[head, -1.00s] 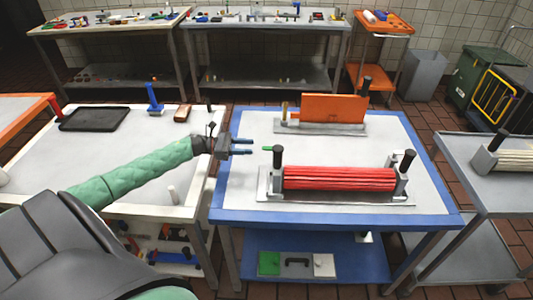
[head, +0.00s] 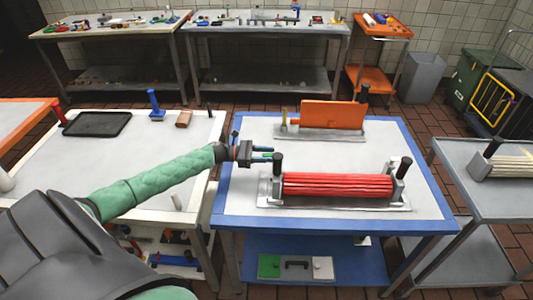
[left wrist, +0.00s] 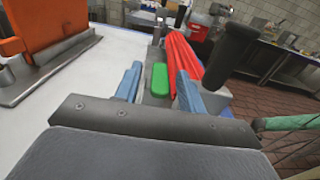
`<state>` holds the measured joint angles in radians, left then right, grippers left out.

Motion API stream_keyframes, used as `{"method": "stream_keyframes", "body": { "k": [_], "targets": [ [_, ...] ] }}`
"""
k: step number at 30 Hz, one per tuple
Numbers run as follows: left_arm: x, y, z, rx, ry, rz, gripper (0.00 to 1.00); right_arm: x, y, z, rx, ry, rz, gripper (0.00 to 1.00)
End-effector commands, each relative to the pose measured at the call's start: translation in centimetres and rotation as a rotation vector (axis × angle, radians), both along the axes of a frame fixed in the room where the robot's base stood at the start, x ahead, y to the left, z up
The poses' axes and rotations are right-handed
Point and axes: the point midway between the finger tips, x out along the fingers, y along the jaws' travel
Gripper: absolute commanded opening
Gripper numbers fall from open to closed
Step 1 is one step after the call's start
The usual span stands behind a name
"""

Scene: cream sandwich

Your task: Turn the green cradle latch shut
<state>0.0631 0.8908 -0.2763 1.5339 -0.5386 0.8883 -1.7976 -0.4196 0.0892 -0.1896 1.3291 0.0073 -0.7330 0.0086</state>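The green cradle latch (left wrist: 160,80) shows as a small green bar at the near end of the metal cradle (head: 278,188). The cradle lies on the blue-edged table and holds a bundle of red rods (head: 338,184). My left gripper (head: 268,153) is open beside the cradle's left black-topped post (head: 277,163). In the left wrist view its two blue fingers (left wrist: 160,70) stand on either side of the green latch, with gaps visible. In the head view the fingers largely hide the latch. My right gripper is not in view.
An orange plate in a metal stand (head: 332,115) stands at the back of the blue-edged table (head: 335,226). A side table (head: 150,138) at left carries a black tray (head: 97,124). A grey cart (head: 465,151) stands at right. The front-left tabletop is clear.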

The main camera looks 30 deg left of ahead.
Motion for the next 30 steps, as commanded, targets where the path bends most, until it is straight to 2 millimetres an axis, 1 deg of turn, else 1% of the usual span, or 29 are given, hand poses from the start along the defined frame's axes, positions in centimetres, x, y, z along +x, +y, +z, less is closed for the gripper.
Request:
{"method": "stream_keyframes", "body": {
  "k": [8, 12, 14, 23, 30],
  "targets": [
    [0.05, -0.05, -0.04, 0.000, 0.000, 0.000, 0.40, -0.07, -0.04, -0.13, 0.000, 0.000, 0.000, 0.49],
    [0.03, -0.05, -0.04, 0.000, 0.000, 0.000, 0.12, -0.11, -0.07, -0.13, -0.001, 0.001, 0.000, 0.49],
    [0.04, -0.05, -0.04, 0.000, 0.000, 0.000, 0.01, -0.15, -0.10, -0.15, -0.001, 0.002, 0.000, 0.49],
    [-0.10, -0.08, -0.16, 0.000, 0.002, 0.019, 0.00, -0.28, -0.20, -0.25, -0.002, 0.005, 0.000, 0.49],
    [-0.51, -0.42, -0.26, -0.002, 0.001, 0.113, 0.00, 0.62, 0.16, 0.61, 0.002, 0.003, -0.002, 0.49]
  ]
}}
